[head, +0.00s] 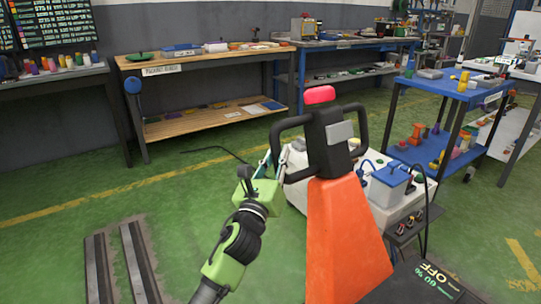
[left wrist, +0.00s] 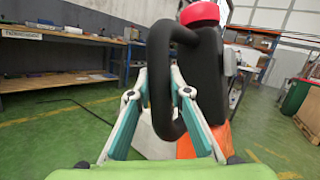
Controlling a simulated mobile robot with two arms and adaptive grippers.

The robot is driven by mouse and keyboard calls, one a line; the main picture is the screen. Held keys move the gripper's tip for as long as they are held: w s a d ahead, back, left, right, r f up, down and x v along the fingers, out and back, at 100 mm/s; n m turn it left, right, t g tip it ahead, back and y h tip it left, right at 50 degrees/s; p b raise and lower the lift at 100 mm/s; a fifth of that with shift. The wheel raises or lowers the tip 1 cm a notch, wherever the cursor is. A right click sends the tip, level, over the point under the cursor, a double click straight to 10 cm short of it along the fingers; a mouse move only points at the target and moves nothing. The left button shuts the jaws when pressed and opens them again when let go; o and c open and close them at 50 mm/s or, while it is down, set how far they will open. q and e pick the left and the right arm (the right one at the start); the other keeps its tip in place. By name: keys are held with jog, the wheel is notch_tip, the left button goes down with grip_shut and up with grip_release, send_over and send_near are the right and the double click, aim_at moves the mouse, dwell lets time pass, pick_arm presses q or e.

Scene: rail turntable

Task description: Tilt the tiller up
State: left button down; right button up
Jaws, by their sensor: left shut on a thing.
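The tiller has an orange column (head: 342,235) and a black loop handle (head: 318,127) with a red cap (head: 319,95) on top. It stands close in front of me, roughly upright in the head view. My left gripper (head: 272,165) is shut on the left side of the handle loop. In the left wrist view, its fingers (left wrist: 160,85) lie on either side of the black loop (left wrist: 160,50). The red cap (left wrist: 200,13) and part of the orange column (left wrist: 187,148) show behind. My right gripper is not in view.
A white-topped unit with a blue box (head: 388,185) stands just behind and right of the tiller. A wooden workbench (head: 160,62) and a blue cart (head: 440,88) stand farther back. Metal rails (head: 128,262) lie in the green floor at left; the floor there is clear.

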pick_arm(q)
jog(key=shift+d, duration=0.2)
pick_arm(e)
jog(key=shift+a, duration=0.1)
pick_arm(q)
jog(key=c, duration=1.8)
grip_release()
jog(key=shift+c, duration=0.2)
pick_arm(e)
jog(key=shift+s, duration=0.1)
pick_arm(q)
jog(key=shift+a, duration=0.1)
jog(key=shift+s+a+f, duration=0.2)
jog(key=shift+s+f, duration=0.05)
jog(key=shift+s, duration=0.3)
jog(key=v, duration=1)
jog(key=shift+s, duration=0.4)
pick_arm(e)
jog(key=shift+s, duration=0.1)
pick_arm(q)
jog(key=shift+f, duration=0.2)
